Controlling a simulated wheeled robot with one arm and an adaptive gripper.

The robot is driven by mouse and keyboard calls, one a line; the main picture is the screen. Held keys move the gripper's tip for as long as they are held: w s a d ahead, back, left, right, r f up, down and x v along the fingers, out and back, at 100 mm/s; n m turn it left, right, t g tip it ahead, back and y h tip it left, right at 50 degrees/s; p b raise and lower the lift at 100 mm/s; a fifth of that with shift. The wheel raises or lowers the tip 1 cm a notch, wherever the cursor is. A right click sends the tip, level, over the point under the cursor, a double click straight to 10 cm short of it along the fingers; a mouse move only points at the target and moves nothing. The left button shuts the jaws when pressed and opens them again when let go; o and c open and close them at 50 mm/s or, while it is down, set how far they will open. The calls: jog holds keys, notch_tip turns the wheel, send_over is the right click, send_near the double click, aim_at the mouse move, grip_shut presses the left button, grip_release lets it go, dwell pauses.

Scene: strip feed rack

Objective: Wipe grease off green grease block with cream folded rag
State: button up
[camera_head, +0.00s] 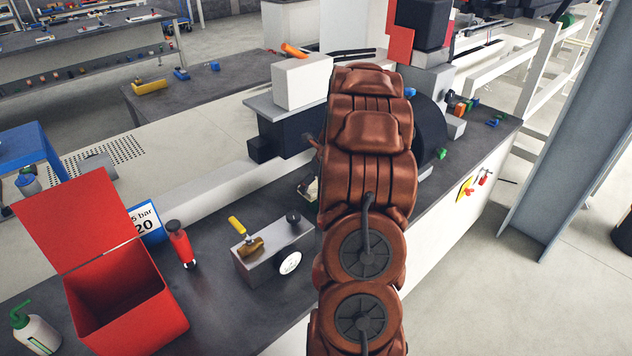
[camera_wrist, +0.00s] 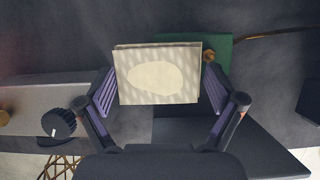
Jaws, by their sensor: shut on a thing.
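The cream folded rag (camera_wrist: 182,90) is between the finger pads of my gripper (camera_wrist: 158,80) in the wrist view, with a paler oval patch on its face. My gripper is shut on it. The green grease block (camera_wrist: 222,52) shows behind the rag and to its right; the rag covers much of it. A brass fitting (camera_wrist: 209,56) sits on the block beside the rag's right edge. I cannot tell whether the rag touches the block. No grease can be made out. In the head view my arm hides most of the gripper, rag and block.
A grey box (camera_head: 262,266) with a black knob stands on the dark bench left of my arm. Farther left are a red cylinder (camera_head: 181,246), an open red bin (camera_head: 128,300) and a white bottle (camera_head: 38,333). A thin brown line (camera_wrist: 272,33) runs right from the block.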

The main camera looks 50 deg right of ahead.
jog(key=shift+w+a+p, duration=0.45)
jog(key=shift+w+a, duration=0.05)
jog(key=shift+w, duration=0.15)
jog(key=shift+s+d+p, duration=0.3)
jog(key=shift+s+d, duration=0.25)
jog(key=shift+s, duration=0.3)
jog(key=shift+w+a, duration=0.1)
jog(key=shift+w+a+p, duration=0.15)
jog(key=shift+w+p, duration=0.15)
jog(key=shift+p, duration=0.3)
